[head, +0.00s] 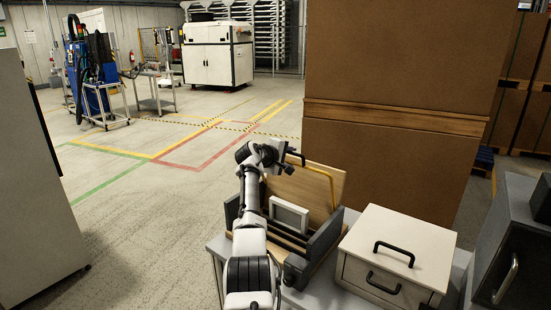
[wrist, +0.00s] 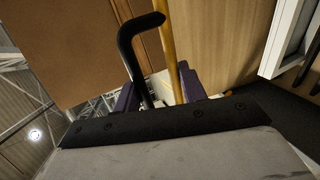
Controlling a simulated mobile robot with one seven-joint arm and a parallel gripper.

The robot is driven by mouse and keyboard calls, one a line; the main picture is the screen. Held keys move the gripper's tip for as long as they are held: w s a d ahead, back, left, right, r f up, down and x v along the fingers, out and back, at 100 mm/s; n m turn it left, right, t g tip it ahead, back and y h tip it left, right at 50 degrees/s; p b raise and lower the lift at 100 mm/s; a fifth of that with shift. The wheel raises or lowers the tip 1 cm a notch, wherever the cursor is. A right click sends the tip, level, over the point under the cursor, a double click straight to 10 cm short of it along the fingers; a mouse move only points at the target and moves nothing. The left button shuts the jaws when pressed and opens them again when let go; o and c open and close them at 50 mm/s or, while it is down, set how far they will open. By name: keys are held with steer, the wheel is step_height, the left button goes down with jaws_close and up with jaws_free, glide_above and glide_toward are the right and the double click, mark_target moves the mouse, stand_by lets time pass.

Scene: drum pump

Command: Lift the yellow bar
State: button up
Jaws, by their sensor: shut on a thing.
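The yellow bar (head: 322,170) is a thin, bent bar in front of a light wooden panel in the head view. In the wrist view the yellow bar (wrist: 171,45) runs down between the purple fingers of my gripper (wrist: 158,94). My gripper (head: 287,163) is at the bar's upper left end in the head view, and its jaws are shut on it. A black bent rod (wrist: 136,50) stands beside the bar in the wrist view. The exact contact is partly hidden by the gripper body.
Below the gripper, a dark grey rack (head: 325,240) holds a white frame (head: 289,215) and the wooden panel (head: 290,187). A pale drawer box (head: 380,250) with black handles stands to the right. Large brown boxes (head: 400,100) rise behind. Open floor lies left.

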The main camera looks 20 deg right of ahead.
steer(key=b+v, duration=0.5)
steer(key=v, duration=0.8)
steer(key=shift+r, duration=0.2)
steer(key=shift+s+a, duration=0.1)
steer(key=shift+a, duration=0.05)
